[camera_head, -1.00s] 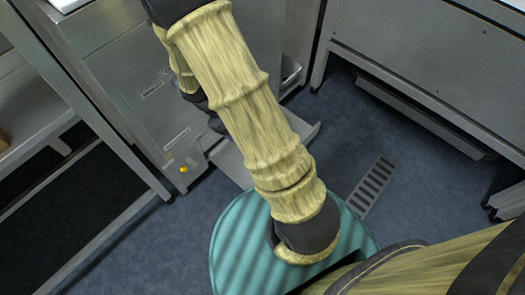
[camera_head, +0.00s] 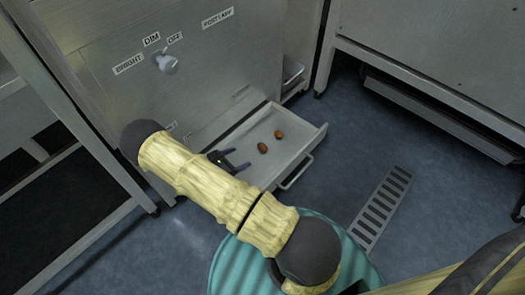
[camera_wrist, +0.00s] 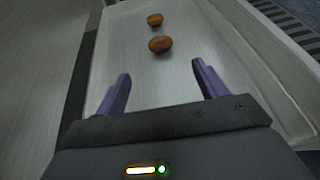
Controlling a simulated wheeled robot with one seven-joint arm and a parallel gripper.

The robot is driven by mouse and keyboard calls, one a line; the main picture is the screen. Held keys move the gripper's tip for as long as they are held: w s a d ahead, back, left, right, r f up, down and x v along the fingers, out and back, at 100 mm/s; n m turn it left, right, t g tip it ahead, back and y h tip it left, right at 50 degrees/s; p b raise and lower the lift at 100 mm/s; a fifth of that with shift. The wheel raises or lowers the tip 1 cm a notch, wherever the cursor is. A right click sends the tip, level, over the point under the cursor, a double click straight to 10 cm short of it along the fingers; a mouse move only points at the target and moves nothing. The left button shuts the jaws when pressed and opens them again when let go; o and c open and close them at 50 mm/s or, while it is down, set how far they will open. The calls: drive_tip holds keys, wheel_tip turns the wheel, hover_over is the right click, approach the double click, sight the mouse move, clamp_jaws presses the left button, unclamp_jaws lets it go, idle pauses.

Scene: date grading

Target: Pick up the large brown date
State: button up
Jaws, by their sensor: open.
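Two dates lie apart on the floor of an open pull-out drawer. The nearer one is a darker reddish brown date (camera_head: 262,148), which also shows in the wrist view (camera_wrist: 160,44). The farther one is a lighter amber-brown date (camera_head: 279,134), near the top of the wrist view (camera_wrist: 155,19). The nearer date looks slightly larger, but it is also closer to the camera. My gripper (camera_head: 243,158) is open and empty over the drawer's left part. In the wrist view its purple fingers (camera_wrist: 161,70) point toward the dates, with the nearer date just beyond the tips.
The metal drawer (camera_head: 300,160) has low walls and a front handle. It sticks out of a steel cabinet (camera_head: 100,40) with a knob (camera_head: 167,64) and labels including BRIGHT and DIM. A teal round surface (camera_head: 225,268) is below my arm. A floor grate (camera_head: 382,207) lies to the right.

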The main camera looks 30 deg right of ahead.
sight(259, 149)
drive_tip(key=b+x, duration=0.4)
drive_tip(key=x, duration=0.2)
drive_tip(key=shift+d+f, duration=0.15)
drive_tip(key=shift+f, duration=0.05)
drive_tip(key=shift+w+d, duration=0.1)
drive_tip(key=shift+d, duration=0.15)
drive_tip(key=b+x, duration=0.3)
drive_tip(key=x, duration=0.1)
drive_tip(key=shift+a+f+b, duration=0.15)
drive_tip(key=shift+f+b, duration=0.15)
drive_tip(key=shift+b, duration=0.1)
drive_tip(key=shift+w+d+f+b, duration=0.15)
drive_tip(key=shift+d+b, duration=0.15)
drive_tip(key=shift+d, duration=0.25)
